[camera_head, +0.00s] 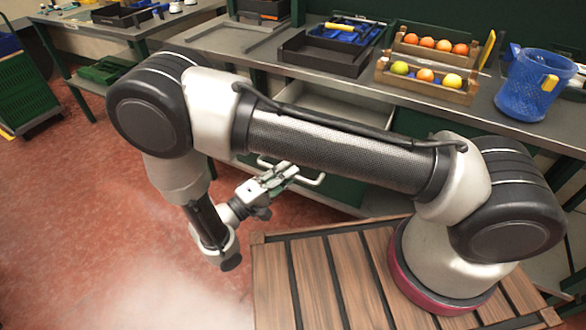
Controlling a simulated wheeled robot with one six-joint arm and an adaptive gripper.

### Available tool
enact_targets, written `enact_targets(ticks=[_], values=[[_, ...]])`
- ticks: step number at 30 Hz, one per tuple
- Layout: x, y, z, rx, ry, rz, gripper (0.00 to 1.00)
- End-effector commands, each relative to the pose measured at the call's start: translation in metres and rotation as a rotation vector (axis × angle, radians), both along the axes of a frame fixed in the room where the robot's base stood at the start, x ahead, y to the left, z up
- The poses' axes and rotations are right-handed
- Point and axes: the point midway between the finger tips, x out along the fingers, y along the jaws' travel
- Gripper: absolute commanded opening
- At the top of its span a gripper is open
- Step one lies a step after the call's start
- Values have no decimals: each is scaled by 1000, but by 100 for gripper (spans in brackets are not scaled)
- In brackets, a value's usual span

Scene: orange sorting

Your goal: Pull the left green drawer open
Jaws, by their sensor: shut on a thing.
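My gripper (284,174) is at the bench front, below my arm's long link. It is shut on the pale bar handle (318,181) of the left green drawer. The drawer's green front (342,188) shows below the arm. Its light grey inside (345,108) shows above the arm, so the drawer stands out from the bench, open. My arm's long link hides much of the drawer and its front's top edge.
On the grey bench (262,50) are a black tray (322,58), wooden crates (428,90) holding oranges and other fruit, and a blue basket (530,88). Another table (150,30) is at the upper left. The red floor (90,200) at left is clear.

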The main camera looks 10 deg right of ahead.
Motion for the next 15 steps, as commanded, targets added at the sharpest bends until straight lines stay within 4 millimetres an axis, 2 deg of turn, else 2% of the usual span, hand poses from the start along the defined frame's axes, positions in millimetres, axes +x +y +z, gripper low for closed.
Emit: enact_targets(ticks=[11,12,13,15], values=[[-1,0,-1,2,1,-1,0],[-1,0,-1,2,1,-1,17],[-1,1,-1,2,1,-1,21],[-1,1,-1,1,0,-1,21]])
